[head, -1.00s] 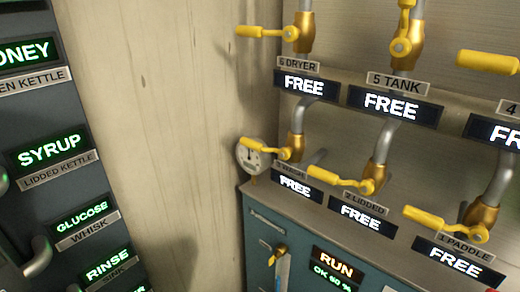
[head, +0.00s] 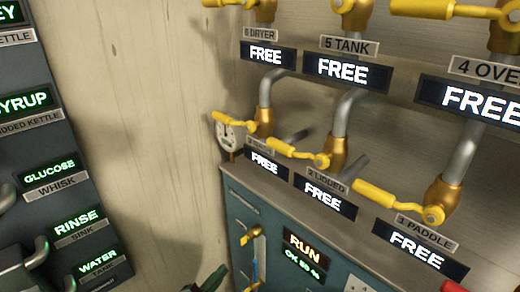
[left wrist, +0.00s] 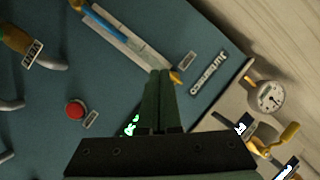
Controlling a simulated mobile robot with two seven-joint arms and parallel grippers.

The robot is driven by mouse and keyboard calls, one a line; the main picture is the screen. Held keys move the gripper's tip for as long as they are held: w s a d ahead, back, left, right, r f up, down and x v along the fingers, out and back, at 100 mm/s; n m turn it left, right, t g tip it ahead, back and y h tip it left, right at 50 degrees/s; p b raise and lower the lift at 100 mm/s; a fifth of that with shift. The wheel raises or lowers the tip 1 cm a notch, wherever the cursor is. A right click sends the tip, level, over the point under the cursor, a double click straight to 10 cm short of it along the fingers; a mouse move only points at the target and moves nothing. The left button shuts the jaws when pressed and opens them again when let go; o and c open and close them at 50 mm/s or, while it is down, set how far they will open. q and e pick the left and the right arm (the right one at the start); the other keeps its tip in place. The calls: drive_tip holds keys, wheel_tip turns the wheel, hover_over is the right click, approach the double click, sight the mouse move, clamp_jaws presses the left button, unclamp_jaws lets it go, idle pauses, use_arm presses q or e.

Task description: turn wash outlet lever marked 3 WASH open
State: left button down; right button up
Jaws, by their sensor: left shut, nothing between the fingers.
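The wash outlet lever (head: 233,119) is yellow and sits on a brass valve at the left end of the lower row. Its handle points left, level, across the outlet pipe. Its plate is too small and partly hidden to read fully; the display (head: 267,165) below it reads FREE. My left gripper (head: 214,277) shows at the bottom edge of the head view, below and apart from the lever. In the left wrist view its dark green fingers (left wrist: 160,73) are together and empty, and a yellow lever (left wrist: 285,138) lies to their right. My right gripper is out of view.
A round gauge (head: 228,138) stands behind the lever's handle. A teal cabinet (head: 245,197) with a RUN display lies below. A dark panel (head: 50,150) stands left of the bare wall.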

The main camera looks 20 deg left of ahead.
use_arm(q)
drive_tip(key=w+a+r+m+t+b, duration=0.2)
drive_tip(key=w+a+r+m+t, duration=0.1)
drive_tip(key=w+a+r+m, duration=0.15)
drive_tip(key=m+t+h+b, duration=0.45)
drive_tip(key=m+h, duration=0.45)
drive_tip(key=m, duration=1.7)
approach(232, 122)
drive_tip(key=w+a+f, duration=0.1)
drive_tip(key=w+a, duration=0.1)
drive_tip(key=w, duration=0.3)
drive_tip(key=r, duration=0.1)
drive_tip(key=w+r+p, duration=0.1)
drive_tip(key=r, duration=0.1)
drive_tip(key=shift+w+d+r, duration=0.1)
drive_tip(key=shift+d, duration=0.1)
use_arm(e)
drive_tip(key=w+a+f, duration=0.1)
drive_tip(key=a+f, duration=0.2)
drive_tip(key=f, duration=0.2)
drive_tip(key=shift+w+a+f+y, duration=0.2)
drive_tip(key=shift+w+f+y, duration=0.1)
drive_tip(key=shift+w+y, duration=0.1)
